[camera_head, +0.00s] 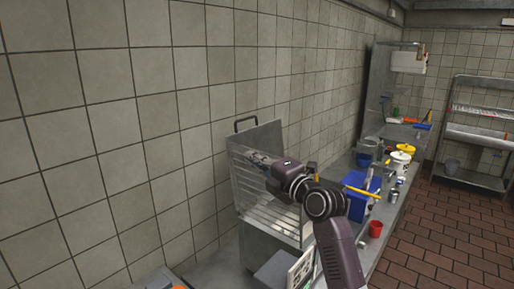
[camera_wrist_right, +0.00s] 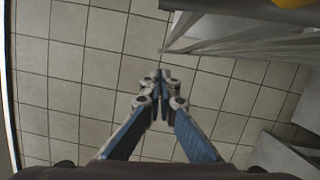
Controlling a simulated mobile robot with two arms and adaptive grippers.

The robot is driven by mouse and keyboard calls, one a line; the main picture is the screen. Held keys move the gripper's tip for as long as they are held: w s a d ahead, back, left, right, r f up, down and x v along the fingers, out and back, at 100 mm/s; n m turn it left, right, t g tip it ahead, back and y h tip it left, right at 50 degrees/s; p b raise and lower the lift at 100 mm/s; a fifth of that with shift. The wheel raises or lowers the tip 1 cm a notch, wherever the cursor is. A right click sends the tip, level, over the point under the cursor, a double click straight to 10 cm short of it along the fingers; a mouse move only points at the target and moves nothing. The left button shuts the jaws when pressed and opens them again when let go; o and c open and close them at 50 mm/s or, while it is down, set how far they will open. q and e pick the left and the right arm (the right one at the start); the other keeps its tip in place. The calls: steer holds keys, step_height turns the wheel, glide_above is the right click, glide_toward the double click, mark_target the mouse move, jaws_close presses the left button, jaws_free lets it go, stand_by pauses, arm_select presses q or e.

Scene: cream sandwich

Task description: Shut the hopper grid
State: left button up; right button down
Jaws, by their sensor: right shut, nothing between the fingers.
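The hopper (camera_head: 262,250) is a grey metal machine against the tiled wall. Its grid (camera_head: 268,214) shows as a row of pale parallel bars below a raised grey panel (camera_head: 268,133). A dark handle (camera_head: 246,120) stands on the panel's top edge. I cannot tell whether bars and panel are one piece. My right gripper (camera_head: 252,158) is in front of the panel, above the bars; contact is unclear. In the right wrist view the gripper (camera_wrist_right: 161,76) is shut and empty, with tiles behind it and pale bars (camera_wrist_right: 240,42) at upper right. My left gripper is out of view.
A blue crate (camera_head: 361,198) with a yellow tool (camera_head: 362,191) across it stands right of the hopper. A red cup (camera_head: 375,229), a white bucket (camera_head: 399,162) and a yellow bucket (camera_head: 406,149) share the counter. A metal rack (camera_head: 480,180) stands far right. Brick floor is clear.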

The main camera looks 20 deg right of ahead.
steer(key=shift+w+d+r, duration=0.1)
steer(key=shift+w+d, duration=0.15)
steer(key=shift+d, duration=0.2)
steer(key=shift+w+d+r, duration=0.1)
steer(key=shift+w+d, duration=0.1)
steer(key=shift+d, duration=0.2)
steer(key=shift+d, duration=0.1)
